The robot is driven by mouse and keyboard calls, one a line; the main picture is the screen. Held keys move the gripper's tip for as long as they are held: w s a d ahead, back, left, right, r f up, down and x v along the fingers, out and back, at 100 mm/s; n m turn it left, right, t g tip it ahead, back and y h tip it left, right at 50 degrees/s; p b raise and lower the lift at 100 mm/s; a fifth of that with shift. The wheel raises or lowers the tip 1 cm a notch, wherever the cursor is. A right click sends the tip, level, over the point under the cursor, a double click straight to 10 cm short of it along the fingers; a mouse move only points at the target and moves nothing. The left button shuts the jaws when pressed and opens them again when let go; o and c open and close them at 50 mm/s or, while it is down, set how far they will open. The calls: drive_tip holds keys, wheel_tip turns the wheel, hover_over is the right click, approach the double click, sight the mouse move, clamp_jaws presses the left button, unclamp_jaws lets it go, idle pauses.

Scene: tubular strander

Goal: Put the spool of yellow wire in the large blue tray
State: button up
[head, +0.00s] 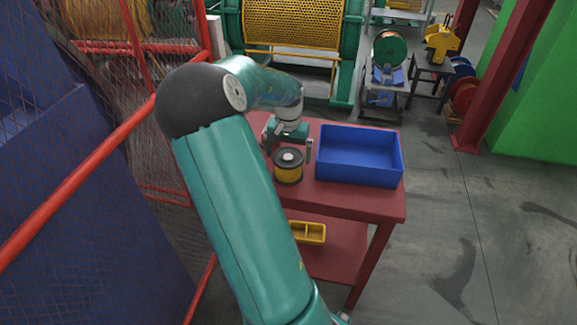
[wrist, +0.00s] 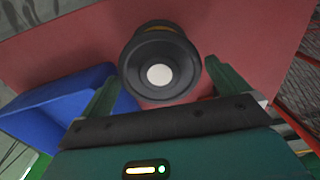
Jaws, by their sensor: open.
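The spool of yellow wire (head: 288,174) stands upright on the red table, with black flanges and a pale hub on top. In the wrist view the spool (wrist: 160,70) is seen from above, between and slightly beyond the two fingertips. My gripper (head: 289,149) is open and empty just behind and above the spool, its fingers spread to either side. It also shows in the wrist view (wrist: 160,90). The large blue tray (head: 358,176) sits on the table to the right of the spool and looks empty. Its edge shows at the left of the wrist view (wrist: 50,108).
The red table (head: 345,198) has a lower shelf with a yellow bin (head: 307,233). A red-framed mesh fence (head: 120,130) stands close on the left. A green and yellow machine (head: 295,30) stands behind. The floor to the right is open.

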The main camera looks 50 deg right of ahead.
sight(288, 156)
wheel_tip(288, 156, down, 4)
drive_tip(key=shift+f, duration=0.25)
drive_tip(key=c, duration=1.2)
drive_tip(key=shift+r, duration=0.6)
drive_tip(key=shift+c, duration=0.3)
wheel_tip(288, 156, up, 2)
drive_tip(key=shift+r, duration=0.1)
drive_tip(key=s+a+r, duration=0.2)
drive_tip(key=r, duration=0.1)
drive_tip(key=s+a+r, duration=0.1)
drive_tip(key=r, duration=0.1)
drive_tip(key=shift+a+r, duration=0.25)
drive_tip(key=shift+a, duration=0.05)
drive_tip(key=s+a+r, duration=0.4)
drive_tip(key=s+a, duration=0.2)
drive_tip(key=a, duration=0.1)
